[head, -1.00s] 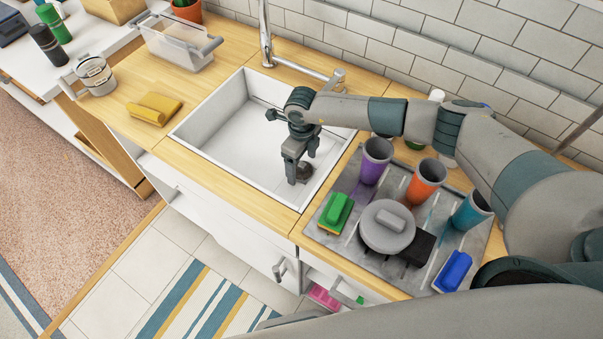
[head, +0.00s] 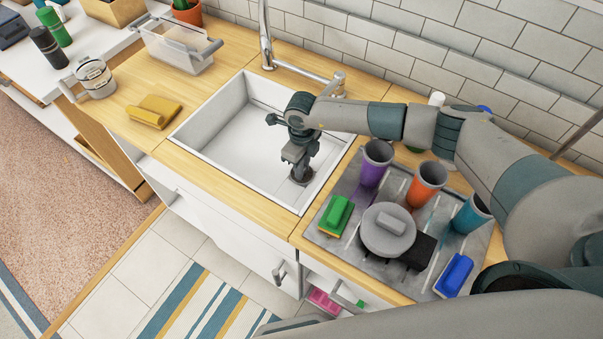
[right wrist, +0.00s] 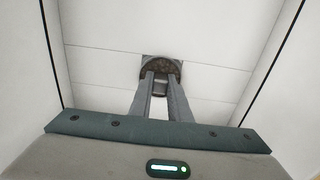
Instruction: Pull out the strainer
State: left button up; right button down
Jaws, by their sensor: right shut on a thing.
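The strainer (head: 302,176) is a dark round piece at the bottom of the white sink (head: 222,139), toward its right side. It also shows in the right wrist view (right wrist: 158,67), straight ahead of the fingers. My right gripper (head: 298,166) reaches down into the sink from above. Its fingers are close together on the strainer's grey knob (right wrist: 160,88), and they hide part of it. Whether the strainer still sits in the drain or is slightly lifted I cannot tell. My left gripper is not in view.
A chrome faucet (head: 266,40) stands behind the sink. A drying mat (head: 345,240) on the right holds cups, a grey lidded pot (head: 388,230) and sponges.

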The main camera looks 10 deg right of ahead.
jog(key=shift+r, duration=0.2)
jog(key=shift+r+p, duration=1.3)
jog(key=shift+r, duration=0.85)
